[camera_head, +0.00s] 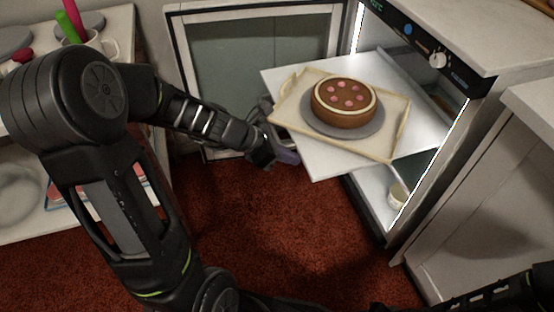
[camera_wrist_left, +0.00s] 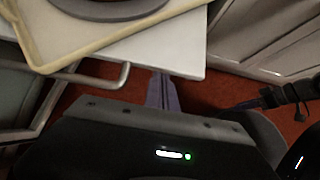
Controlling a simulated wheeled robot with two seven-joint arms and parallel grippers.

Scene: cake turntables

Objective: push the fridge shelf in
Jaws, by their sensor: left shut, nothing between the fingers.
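The white fridge shelf (camera_head: 318,160) is slid out of the open fridge (camera_head: 372,187) and juts past its front. On it lies a cream tray (camera_head: 388,150) with a grey plate (camera_head: 371,130) and a round brown cake (camera_head: 345,103) with pink dots. My left gripper (camera_head: 286,156) is shut and empty at the shelf's front left edge. In the left wrist view its fingers (camera_wrist_left: 163,95) are together just by the shelf edge (camera_wrist_left: 185,55); whether they touch it I cannot tell. My right gripper is not clearly visible; only part of my right arm shows at the lower right.
The fridge door (camera_head: 260,50) stands open behind my left gripper. A small cup (camera_head: 397,194) sits low inside the fridge. Cabinets (camera_head: 490,190) stand at the right, and a shelf unit with a mug (camera_head: 98,42) is at the left. Red carpet (camera_head: 290,230) lies clear in front.

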